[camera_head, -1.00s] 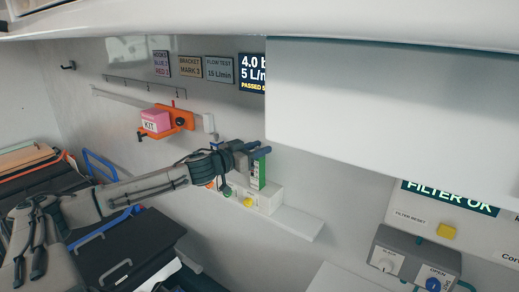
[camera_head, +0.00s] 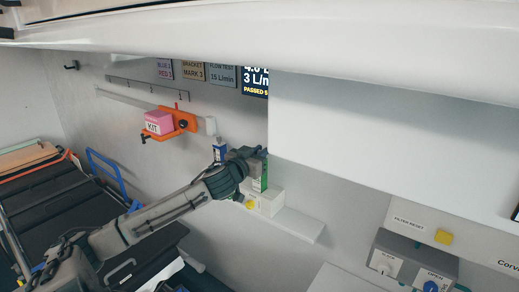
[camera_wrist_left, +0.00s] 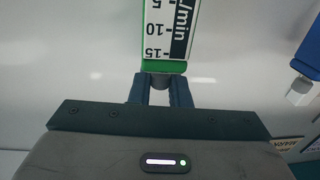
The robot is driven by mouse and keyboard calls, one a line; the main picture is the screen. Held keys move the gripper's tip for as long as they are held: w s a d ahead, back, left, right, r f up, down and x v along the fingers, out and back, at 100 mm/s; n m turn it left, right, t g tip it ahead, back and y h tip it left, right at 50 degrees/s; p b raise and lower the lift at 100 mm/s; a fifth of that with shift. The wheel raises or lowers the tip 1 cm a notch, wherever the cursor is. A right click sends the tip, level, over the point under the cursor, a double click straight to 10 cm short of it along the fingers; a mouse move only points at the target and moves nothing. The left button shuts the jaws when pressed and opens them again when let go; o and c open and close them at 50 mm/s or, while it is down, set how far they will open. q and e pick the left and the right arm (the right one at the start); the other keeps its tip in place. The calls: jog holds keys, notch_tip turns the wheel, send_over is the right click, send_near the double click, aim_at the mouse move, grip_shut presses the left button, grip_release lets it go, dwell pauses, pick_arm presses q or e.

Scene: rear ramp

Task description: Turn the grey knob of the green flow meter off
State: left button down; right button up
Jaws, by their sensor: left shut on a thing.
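The green flow meter (camera_head: 264,180) stands upright on a white block at the wall, partly hidden by my left gripper (camera_head: 262,155). In the left wrist view, its white scale with a green frame (camera_wrist_left: 164,66) shows marks 5, 10 and 15. The grey knob (camera_wrist_left: 160,80) sits at the end of the green frame, between the two fingers of my left gripper (camera_wrist_left: 161,86), which is shut on it. In the head view the knob is hidden by the gripper. My right gripper is not in view.
A blue meter (camera_head: 219,150) is just left of my gripper, and also in the wrist view (camera_wrist_left: 308,52). A large white cabinet (camera_head: 390,130) overhangs on the right, partly covering a dark screen (camera_head: 255,82). A pink kit box (camera_head: 158,122) sits on an orange bracket.

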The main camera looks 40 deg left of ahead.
pick_arm(q)
jog(key=n+g+y+b, duration=0.1)
jog(key=n+y, duration=0.1)
jog(key=y, duration=0.1)
jog(key=n+g+y+b, duration=0.1)
jog(key=n+y, duration=0.1)
jog(key=y, duration=0.1)
jog(key=shift+d+f+n+g, duration=0.1)
jog(key=shift+f+n+g, duration=0.05)
jog(key=shift+n+g, duration=0.15)
jog(key=shift+n+g+y+b, duration=0.95)
jog(key=shift+n+g+y, duration=0.6)
jog(key=shift+y, duration=0.55)
jog(key=shift+g, duration=0.25)
jog(key=c, duration=1.4)
grip_release()
